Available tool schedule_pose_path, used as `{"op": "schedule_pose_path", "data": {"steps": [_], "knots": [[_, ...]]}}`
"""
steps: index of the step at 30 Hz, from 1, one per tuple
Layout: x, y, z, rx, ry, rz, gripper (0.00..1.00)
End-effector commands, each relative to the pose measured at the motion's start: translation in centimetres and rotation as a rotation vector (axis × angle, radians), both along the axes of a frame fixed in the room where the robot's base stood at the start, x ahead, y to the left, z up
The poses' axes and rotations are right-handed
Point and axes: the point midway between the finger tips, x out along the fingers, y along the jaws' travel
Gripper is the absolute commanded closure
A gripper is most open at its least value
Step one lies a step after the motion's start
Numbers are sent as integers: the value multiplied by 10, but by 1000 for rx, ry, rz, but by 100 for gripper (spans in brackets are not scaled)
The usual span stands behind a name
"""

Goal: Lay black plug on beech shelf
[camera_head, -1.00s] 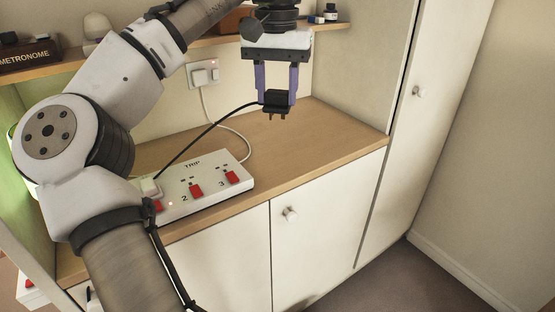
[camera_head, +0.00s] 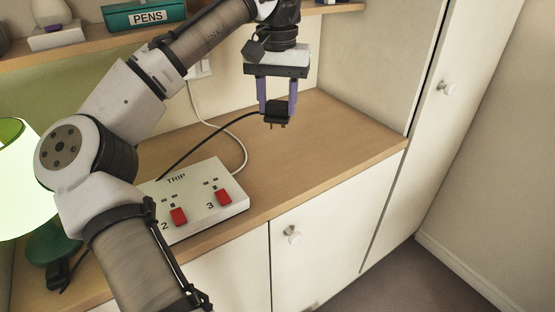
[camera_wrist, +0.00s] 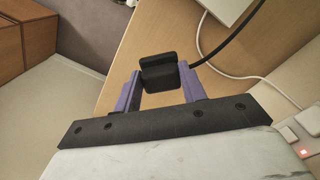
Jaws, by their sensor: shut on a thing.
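The black plug (camera_head: 276,112) is held between the purple fingers of my gripper (camera_head: 277,98), its pins pointing down, above the wooden counter. In the wrist view the black plug (camera_wrist: 159,73) sits between both fingertips of my gripper (camera_wrist: 160,85). Its black cord (camera_head: 205,134) runs left and down toward the power strip. The beech shelf is probably the wooden surface (camera_head: 330,135) below the plug; another wooden shelf (camera_head: 90,47) runs along the wall above. The plug looks clear of the counter.
The white TRIP power strip (camera_head: 205,198) with red switches lies on the counter, left of my gripper. A white cord (camera_head: 240,150) curves behind it. A green lamp (camera_head: 22,165) stands at left. The counter's right part is bare. White cupboard doors (camera_head: 325,220) are below.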

Motion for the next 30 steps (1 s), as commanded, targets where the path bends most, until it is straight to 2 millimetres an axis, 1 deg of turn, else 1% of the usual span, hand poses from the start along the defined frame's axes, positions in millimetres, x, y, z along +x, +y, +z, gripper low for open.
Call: {"op": "schedule_pose_path", "data": {"steps": [1,3,6,9,16,21,23,25,30], "knots": [[0,0,-17,-4,3,-3,82],[0,0,-34,-2,1,-1,82],[-1,0,-56,0,1,1,82],[0,1,-74,1,1,2,82],[0,0,-95,1,0,1,82],[0,0,-121,1,0,0,82],[0,0,-127,0,0,1,82],[0,0,-131,0,-1,1,82],[0,0,-131,0,-1,1,82]]}}
